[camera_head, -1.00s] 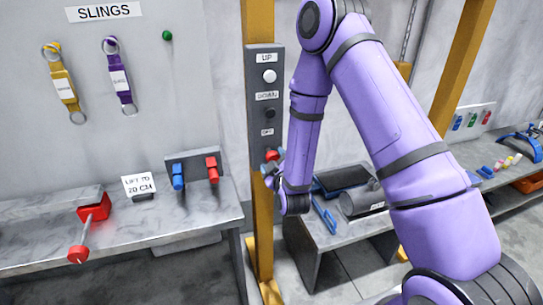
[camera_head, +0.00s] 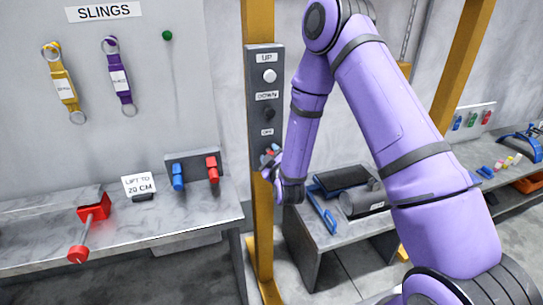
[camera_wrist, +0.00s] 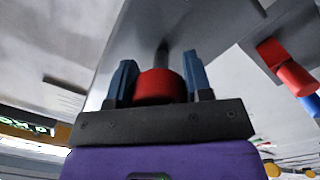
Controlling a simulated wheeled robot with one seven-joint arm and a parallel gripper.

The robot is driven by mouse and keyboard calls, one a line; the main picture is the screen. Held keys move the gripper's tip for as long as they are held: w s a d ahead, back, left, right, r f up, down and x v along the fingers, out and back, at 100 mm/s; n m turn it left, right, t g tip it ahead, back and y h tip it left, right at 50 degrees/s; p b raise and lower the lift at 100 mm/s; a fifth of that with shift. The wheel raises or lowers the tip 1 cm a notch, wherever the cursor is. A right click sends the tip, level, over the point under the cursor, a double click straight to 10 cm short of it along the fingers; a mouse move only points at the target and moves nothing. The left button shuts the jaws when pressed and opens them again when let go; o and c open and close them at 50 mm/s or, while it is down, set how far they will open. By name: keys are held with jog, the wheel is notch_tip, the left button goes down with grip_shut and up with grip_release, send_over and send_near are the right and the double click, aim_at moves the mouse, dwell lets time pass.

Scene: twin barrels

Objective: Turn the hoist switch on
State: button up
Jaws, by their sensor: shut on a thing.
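The hoist control panel (camera_head: 264,100) is a tall grey box on a yellow post, with a white button under UP, a dark button under DOWN and a small label below them. A red knob (camera_wrist: 160,86) sits on a short dark stem below that small label. In the wrist view the two blue fingers of my gripper (camera_wrist: 161,80) are on either side of the knob and closed on it. In the head view my gripper (camera_head: 270,159) is at the panel's lower end and mostly hides the knob.
A left bench carries a red clamp-like tool (camera_head: 93,210), a LIFT TO 20 CM sign (camera_head: 139,185) and a holder with blue and red handles (camera_head: 193,172). Slings (camera_head: 118,78) hang on the wall. A right bench (camera_head: 335,237) holds a grey cylinder (camera_head: 362,201).

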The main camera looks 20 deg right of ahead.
jog(key=shift+m, duration=0.3)
jog(key=m, duration=1.2)
jog(key=shift+y, duration=0.3)
jog(key=shift+m+g, duration=0.3)
jog(key=shift+m, duration=2)
jog(key=o, duration=0.9)
jog(key=shift+s, duration=0.1)
